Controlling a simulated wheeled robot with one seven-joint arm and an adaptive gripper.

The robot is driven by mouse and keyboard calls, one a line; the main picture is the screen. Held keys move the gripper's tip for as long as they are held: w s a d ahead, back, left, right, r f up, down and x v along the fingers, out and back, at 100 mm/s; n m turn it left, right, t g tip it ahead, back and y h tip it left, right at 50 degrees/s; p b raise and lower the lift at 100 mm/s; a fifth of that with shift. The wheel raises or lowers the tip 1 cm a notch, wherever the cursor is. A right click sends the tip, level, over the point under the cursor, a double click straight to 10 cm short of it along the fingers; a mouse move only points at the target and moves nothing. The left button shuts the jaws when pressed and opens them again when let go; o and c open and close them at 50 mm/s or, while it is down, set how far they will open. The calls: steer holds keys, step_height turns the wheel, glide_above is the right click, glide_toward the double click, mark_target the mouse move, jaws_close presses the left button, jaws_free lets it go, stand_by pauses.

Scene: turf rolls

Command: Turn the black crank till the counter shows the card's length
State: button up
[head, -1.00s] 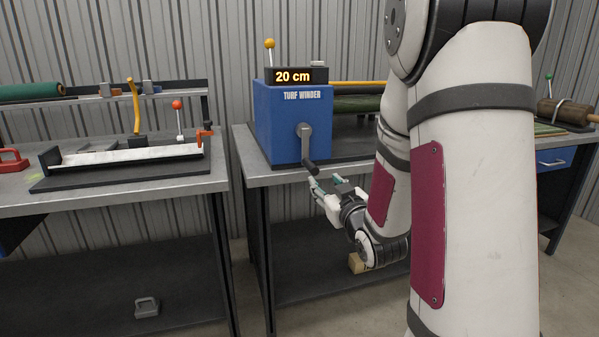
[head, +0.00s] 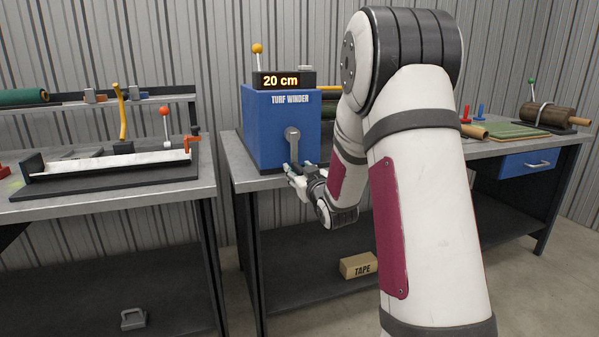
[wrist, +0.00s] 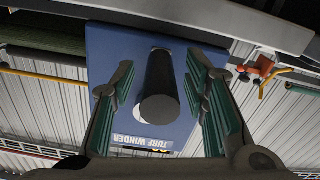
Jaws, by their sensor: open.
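The blue turf winder (head: 262,128) stands on the middle bench. Its counter (head: 281,81) reads 20 cm. The grey crank arm (head: 292,146) hangs down on its front face. In the wrist view the black crank handle (wrist: 159,88) points toward the camera, between the two green-padded fingers of my gripper (wrist: 161,100). The fingers are open, with a gap on each side of the handle. In the head view my gripper (head: 291,170) is at the lower end of the crank, and the handle is hidden there. No length card can be made out.
A yellow-knobbed lever (head: 257,49) stands by the counter. The left bench (head: 120,202) carries a white trough with a red-knobbed lever (head: 165,113). A TAPE box (head: 358,265) lies on the shelf below. My arm covers part of the middle bench.

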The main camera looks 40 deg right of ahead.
jaws_close()
steer(key=shift+a, duration=0.1)
